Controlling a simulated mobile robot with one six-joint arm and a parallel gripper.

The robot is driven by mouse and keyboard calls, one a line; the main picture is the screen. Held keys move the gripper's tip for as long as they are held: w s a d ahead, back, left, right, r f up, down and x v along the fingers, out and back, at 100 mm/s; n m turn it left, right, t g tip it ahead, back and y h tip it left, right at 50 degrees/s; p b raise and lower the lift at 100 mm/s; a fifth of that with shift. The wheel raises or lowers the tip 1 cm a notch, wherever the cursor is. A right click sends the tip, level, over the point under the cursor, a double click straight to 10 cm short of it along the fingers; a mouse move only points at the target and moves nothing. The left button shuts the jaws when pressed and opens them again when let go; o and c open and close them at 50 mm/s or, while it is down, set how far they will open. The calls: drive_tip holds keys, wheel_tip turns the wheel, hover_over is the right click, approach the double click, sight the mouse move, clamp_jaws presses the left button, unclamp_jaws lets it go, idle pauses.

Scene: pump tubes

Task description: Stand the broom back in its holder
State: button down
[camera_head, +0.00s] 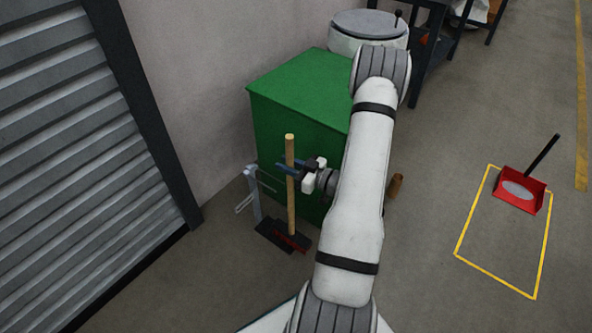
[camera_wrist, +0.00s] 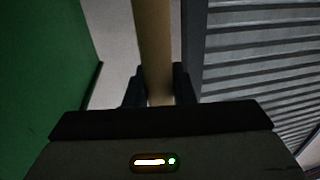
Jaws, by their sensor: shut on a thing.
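The broom (camera_head: 290,207) has a wooden handle and a dark head with red bristles (camera_head: 287,240) low near the floor. It stands about upright. My gripper (camera_head: 289,169) is shut on the upper part of the handle. The wrist view also shows the handle (camera_wrist: 154,50) between the dark fingers (camera_wrist: 160,88). A light grey metal holder (camera_head: 252,190) with prongs stands just left of the broom, in front of the green cabinet. I cannot tell whether the broom touches the holder or whether its head rests on the floor.
The green cabinet (camera_head: 300,95) stands close behind the broom. A grey roller shutter (camera_head: 70,130) is at the left. A red dustpan (camera_head: 521,190) lies by a yellow floor outline (camera_head: 497,279) at the right. A brown cylinder (camera_head: 395,187) is beside my arm. Floor is clear in front.

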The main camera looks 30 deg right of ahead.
drive_tip(key=w+a+f+b, duration=0.1)
drive_tip(key=w+a+f, duration=0.1)
drive_tip(key=w, duration=0.5)
drive_tip(key=shift+a+b, duration=0.25)
drive_tip(key=shift+b, duration=0.05)
idle(0.3)
drive_tip(key=c, duration=1.1)
unclamp_jaws()
drive_tip(key=shift+c, duration=0.2)
drive_tip(key=shift+f, duration=0.1)
